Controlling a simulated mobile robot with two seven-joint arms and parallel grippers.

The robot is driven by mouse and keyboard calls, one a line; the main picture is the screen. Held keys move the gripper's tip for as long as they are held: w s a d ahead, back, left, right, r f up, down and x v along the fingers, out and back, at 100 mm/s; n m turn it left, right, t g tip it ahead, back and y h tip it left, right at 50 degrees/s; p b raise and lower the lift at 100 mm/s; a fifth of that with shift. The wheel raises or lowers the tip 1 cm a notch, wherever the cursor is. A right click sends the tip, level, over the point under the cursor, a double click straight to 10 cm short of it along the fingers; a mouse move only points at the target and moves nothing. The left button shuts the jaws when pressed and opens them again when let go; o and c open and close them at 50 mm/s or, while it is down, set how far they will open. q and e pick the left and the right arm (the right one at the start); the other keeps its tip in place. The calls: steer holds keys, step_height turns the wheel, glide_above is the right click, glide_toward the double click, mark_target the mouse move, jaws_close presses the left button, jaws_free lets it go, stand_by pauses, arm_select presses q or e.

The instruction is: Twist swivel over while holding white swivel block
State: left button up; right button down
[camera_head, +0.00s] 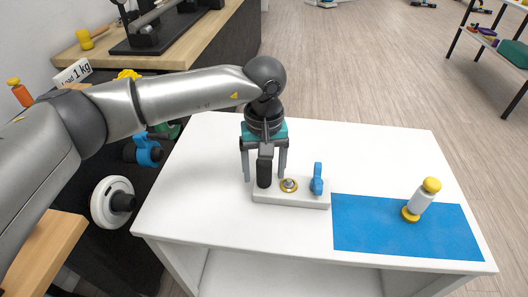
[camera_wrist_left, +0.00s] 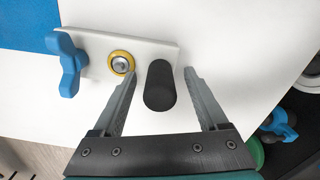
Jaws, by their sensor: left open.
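The white swivel block (camera_head: 307,201) lies on the white table. It carries a black upright post (camera_head: 264,174), a yellow ring with a metal centre (camera_head: 289,185) and a blue wing-shaped knob (camera_head: 318,181). My left gripper (camera_head: 264,179) points down at the block's left end, open, with a finger on either side of the black post. In the left wrist view, the post (camera_wrist_left: 160,86) stands between the spread fingers, with gaps on both sides. The yellow ring (camera_wrist_left: 121,63), blue knob (camera_wrist_left: 70,66) and white block (camera_wrist_left: 150,48) also show there. My right gripper is out of view.
A blue mat (camera_head: 375,230) lies right of the block, bearing a tilted white-and-yellow piece (camera_head: 420,201). The table (camera_head: 365,150) is clear behind them. A dark rack with a white disc (camera_head: 112,202) and blue clamp (camera_head: 147,150) stands at the left.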

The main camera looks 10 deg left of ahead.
arm_select(q)
steer(key=shift+f, duration=0.8)
steer(key=shift+c, duration=0.3)
jaws_close()
steer(key=shift+c, duration=1.3)
jaws_free()
jaws_close()
